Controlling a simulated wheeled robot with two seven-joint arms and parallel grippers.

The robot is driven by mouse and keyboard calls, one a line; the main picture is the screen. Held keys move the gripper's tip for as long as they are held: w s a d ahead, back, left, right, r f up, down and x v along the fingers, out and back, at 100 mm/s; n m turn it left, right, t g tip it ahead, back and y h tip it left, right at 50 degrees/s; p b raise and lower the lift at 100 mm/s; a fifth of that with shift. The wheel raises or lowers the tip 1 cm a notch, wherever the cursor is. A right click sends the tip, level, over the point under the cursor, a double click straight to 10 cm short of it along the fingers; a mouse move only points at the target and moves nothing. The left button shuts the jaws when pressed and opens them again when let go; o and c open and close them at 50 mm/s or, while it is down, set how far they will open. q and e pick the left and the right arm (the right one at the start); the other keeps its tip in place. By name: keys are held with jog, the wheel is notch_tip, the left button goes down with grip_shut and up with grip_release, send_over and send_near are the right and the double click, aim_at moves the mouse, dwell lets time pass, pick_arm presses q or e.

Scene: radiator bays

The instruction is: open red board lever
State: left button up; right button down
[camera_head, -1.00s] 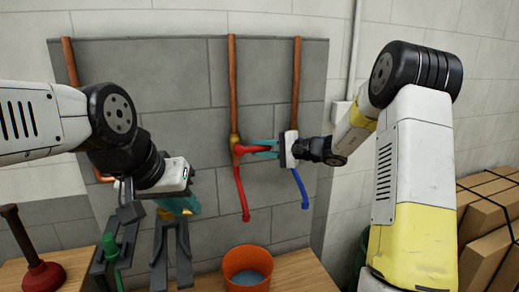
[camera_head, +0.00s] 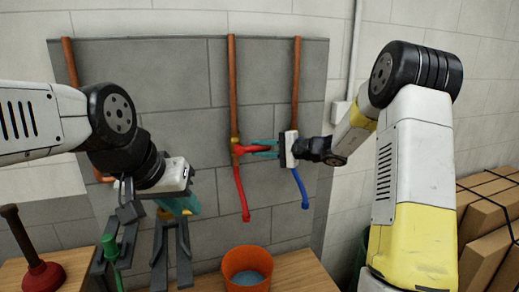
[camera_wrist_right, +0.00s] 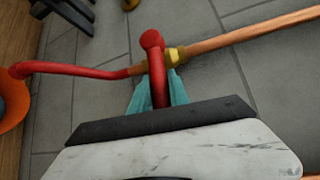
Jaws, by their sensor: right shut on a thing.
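The red lever (camera_head: 252,149) sits at a brass valve (camera_head: 235,141) on the middle copper pipe on the grey board. In the head view it points right, crosswise to the upright pipe. In the right wrist view the lever (camera_wrist_right: 156,75) runs from the valve in between my teal fingers. My right gripper (camera_head: 264,149) is shut on the lever, with its fingertips close to the valve. My left gripper (camera_head: 178,207) hangs low at the left, away from the lever; its finger gap is not clear.
A red hose (camera_head: 241,190) hangs below the valve, and a blue hose (camera_head: 301,188) hangs below the right copper pipe (camera_head: 296,85). An orange bucket (camera_head: 247,265) stands on the wooden bench below. Dark grey stands (camera_head: 172,255) and a plunger (camera_head: 38,270) are at the lower left.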

notch_tip(320, 180, up, 2)
jog(key=n+h, duration=0.2)
jog(key=shift+s+a+r+h, duration=0.1)
jog(key=shift+a+r+h, duration=0.1)
jog(key=shift+h, duration=0.2)
jog(key=shift+s+a+r+n+h, duration=0.1)
jog(key=shift+a+r+n+h, duration=0.2)
jog(key=shift+r+n+h, duration=0.45)
jog(key=shift+s+a+r+n+h, duration=0.1)
jog(key=shift+a+r+n+h, duration=0.2)
jog(key=shift+h, duration=0.75)
jog(key=c, duration=1.3)
grip_release()
jog(key=shift+o, duration=0.2)
jog(key=v, duration=0.8)
